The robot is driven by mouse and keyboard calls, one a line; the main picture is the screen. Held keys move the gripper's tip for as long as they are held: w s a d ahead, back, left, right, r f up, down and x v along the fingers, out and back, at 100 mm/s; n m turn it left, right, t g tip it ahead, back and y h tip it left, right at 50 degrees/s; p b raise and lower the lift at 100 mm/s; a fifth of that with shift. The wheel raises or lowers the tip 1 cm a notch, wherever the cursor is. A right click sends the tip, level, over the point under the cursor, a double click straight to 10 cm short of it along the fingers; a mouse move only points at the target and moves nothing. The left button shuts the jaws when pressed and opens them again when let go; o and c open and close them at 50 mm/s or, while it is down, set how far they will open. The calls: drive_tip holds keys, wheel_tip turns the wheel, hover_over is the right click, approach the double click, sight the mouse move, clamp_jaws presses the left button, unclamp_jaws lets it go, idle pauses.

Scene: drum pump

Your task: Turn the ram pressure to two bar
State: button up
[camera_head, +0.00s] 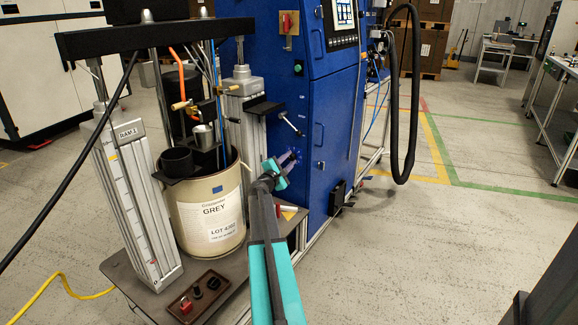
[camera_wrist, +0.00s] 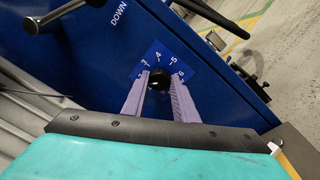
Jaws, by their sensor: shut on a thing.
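The ram pressure knob is a small round black knob (camera_wrist: 158,79) on a blue scale plate (camera_wrist: 165,58) with white numbers, of which 3, 4, 5 and 6 are legible in the wrist view. My gripper (camera_wrist: 160,84) is shut on the knob, one pale purple finger on each side. The knob's pointer mark cannot be made out, so its setting is not readable. In the head view my gripper (camera_head: 292,158) reaches the lower front of the blue cabinet (camera_head: 283,95); the knob is too small and covered there to tell.
A lever with a dark handle (camera_wrist: 58,15) is beside the word DOWN in the wrist view. The drum labelled GREY (camera_head: 211,213) stands left of my arm between ram columns. Open floor (camera_head: 430,250) extends right.

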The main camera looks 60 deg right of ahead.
drive_tip(key=shift+m+b, duration=0.3)
drive_tip(key=shift+b, duration=0.05)
drive_tip(key=o, duration=1.1)
drive_tip(key=shift+c, duration=0.2)
drive_tip(key=shift+a, duration=0.15)
drive_tip(key=s+a+p, duration=0.1)
drive_tip(key=a, duration=1.2)
drive_tip(key=shift+s+a+f+p, duration=0.2)
drive_tip(key=shift+a+p, duration=0.1)
drive_tip(key=shift+p, duration=0.1)
